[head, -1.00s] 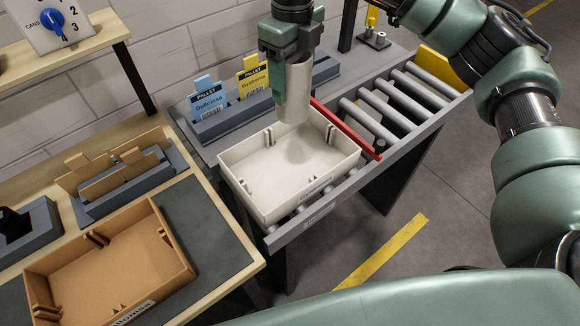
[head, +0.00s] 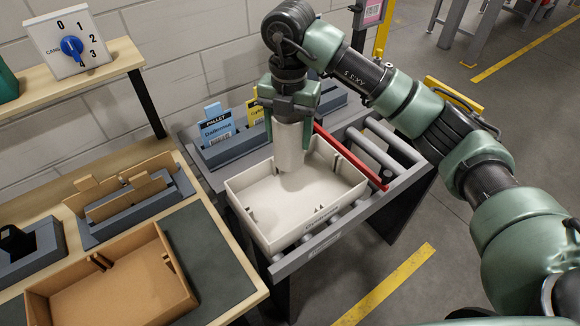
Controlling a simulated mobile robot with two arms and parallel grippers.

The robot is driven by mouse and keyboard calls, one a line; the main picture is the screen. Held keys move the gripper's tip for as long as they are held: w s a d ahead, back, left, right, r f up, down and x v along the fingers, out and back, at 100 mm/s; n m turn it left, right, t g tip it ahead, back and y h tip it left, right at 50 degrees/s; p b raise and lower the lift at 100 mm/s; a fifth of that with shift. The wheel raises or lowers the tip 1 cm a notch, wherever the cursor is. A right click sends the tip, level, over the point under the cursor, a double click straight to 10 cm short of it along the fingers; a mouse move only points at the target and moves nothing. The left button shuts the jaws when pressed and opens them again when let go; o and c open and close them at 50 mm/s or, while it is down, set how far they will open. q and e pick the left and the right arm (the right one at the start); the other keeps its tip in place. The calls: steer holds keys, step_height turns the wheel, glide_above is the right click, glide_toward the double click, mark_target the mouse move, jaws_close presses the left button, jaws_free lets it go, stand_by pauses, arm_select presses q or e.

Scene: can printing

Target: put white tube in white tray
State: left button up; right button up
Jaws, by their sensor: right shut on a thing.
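A white tube (head: 289,149) stands roughly upright in my right gripper (head: 289,135), one finger on each side of it. The tube is over the white tray (head: 265,230), toward its back, and its lower end is inside the tray's outline. I cannot tell whether the tube touches the tray floor. The white tray sits on a roller conveyor and the rest of its floor looks empty. My left gripper is not in view.
A red bar (head: 350,157) crosses the conveyor just right of the tray. A grey holder (head: 240,142) with blue and yellow pallet cards stands behind it. A brown tray (head: 120,283) and a grey rack (head: 135,208) with brown dividers are on the left bench.

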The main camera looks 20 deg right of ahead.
step_height(320, 180, down, 11)
steer(key=shift+r+p, duration=0.2)
steer(key=shift+p, duration=1)
steer(key=shift+f, duration=0.2)
steer(key=o, duration=1.4)
steer(key=shift+r, duration=0.1)
